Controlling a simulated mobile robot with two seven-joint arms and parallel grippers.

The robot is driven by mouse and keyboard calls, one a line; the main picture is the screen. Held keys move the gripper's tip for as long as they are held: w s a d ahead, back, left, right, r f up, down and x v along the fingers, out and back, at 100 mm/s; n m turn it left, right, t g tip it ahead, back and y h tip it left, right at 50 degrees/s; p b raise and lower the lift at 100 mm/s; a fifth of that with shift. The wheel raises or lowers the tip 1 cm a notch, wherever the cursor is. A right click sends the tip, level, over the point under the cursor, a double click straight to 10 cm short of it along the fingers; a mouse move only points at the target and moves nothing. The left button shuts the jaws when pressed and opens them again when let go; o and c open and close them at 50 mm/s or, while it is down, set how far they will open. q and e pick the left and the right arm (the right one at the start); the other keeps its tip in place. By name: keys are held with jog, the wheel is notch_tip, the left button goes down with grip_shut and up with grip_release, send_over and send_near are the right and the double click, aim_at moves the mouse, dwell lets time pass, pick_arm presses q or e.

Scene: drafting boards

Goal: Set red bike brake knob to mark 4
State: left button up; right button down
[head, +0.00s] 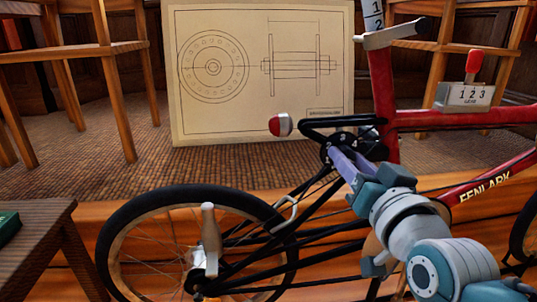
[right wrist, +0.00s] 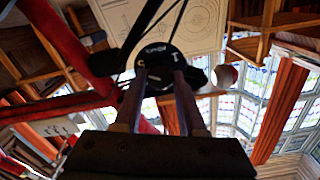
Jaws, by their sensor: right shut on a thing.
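The red bike (head: 383,95) stands side-on in the head view, with its rear wheel at lower left. The black brake knob (right wrist: 157,54) is a round dial with small white lettering in the right wrist view. My right gripper (right wrist: 161,73) is shut on it, with one finger at each side. In the head view the right gripper (head: 337,154) reaches the dark knob area below the rear rack from the lower right. Its fingers and the cables hide much of the dial there. I cannot read which mark the knob is set to. My left gripper is not in view.
A grey gear box (head: 464,96) marked 1 2 3 with a red lever sits on the top tube. A red-and-white lamp (head: 280,125) is left of the knob. A grey handle (head: 209,240) stands at the rear hub. A drawing board (head: 262,130) and wooden chairs stand behind.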

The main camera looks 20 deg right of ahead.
dwell(0.4)
jog(key=n+p, duration=0.1)
jog(key=n, duration=0.1)
jog(key=shift+r+n+p, duration=0.15)
jog(key=shift+n+p, duration=0.15)
jog(key=shift+p, duration=0.05)
jog(key=shift+a+f+n+p, duration=0.1)
jog(key=shift+n+p, duration=0.35)
jog(key=shift+n, duration=1.7)
jog(key=shift+f+n+p, duration=0.1)
jog(key=shift+n+p, duration=0.35)
jog(key=shift+n, duration=2)
jog(key=c, duration=0.5)
grip_release()
